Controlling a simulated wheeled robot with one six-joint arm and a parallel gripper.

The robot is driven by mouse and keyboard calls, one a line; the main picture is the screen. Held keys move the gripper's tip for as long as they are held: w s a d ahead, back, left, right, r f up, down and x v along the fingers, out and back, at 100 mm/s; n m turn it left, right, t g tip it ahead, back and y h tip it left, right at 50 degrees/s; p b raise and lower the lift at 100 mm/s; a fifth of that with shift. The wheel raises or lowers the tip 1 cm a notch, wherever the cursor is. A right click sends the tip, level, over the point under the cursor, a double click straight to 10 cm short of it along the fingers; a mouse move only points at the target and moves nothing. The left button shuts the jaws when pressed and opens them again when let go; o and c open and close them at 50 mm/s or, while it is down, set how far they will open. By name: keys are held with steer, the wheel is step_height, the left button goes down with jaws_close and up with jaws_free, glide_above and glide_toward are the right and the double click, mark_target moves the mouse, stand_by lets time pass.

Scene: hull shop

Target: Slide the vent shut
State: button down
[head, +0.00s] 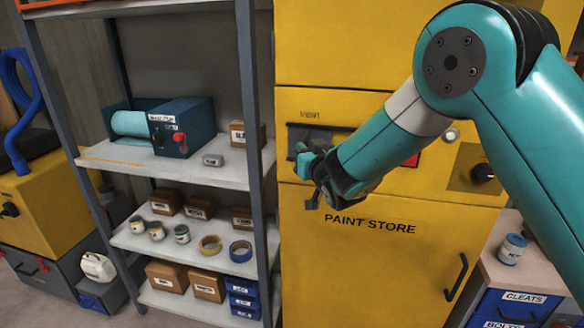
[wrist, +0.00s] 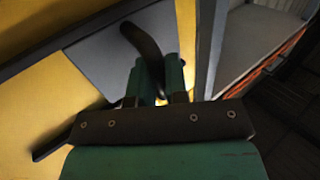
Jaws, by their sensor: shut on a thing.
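The vent (head: 298,131) is set in the front of the yellow paint store cabinet, under a small "VENT" label. Its grey plate (wrist: 98,62) fills the middle of the wrist view, with a dark curved handle (wrist: 138,38) standing out from it. My gripper (head: 308,162) is at the left part of the vent. In the wrist view its green fingers (wrist: 160,78) are shut on the handle. My arm and gripper hide the right part of the vent in the head view, so I cannot tell how far it stands open.
A grey shelf rack (head: 215,172) with boxes, cans and tape rolls stands close left of the cabinet. A paint store door handle (head: 456,276) sticks out below. A bench (head: 490,262) with a blue-labelled jar (head: 512,250) stands at right.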

steer(key=shift+a, duration=0.25)
steer(key=c, duration=1.1)
jaws_free()
steer(key=shift+a, duration=0.15)
steer(key=shift+c, duration=0.2)
steer(key=shift+d, duration=0.2)
steer(key=shift+s+d, duration=0.1)
steer(key=shift+s, duration=0.15)
steer(key=b+v, duration=0.9)
steer(key=v, duration=0.7)
steer(key=shift+s, duration=0.35)
steer(key=shift+d, duration=0.1)
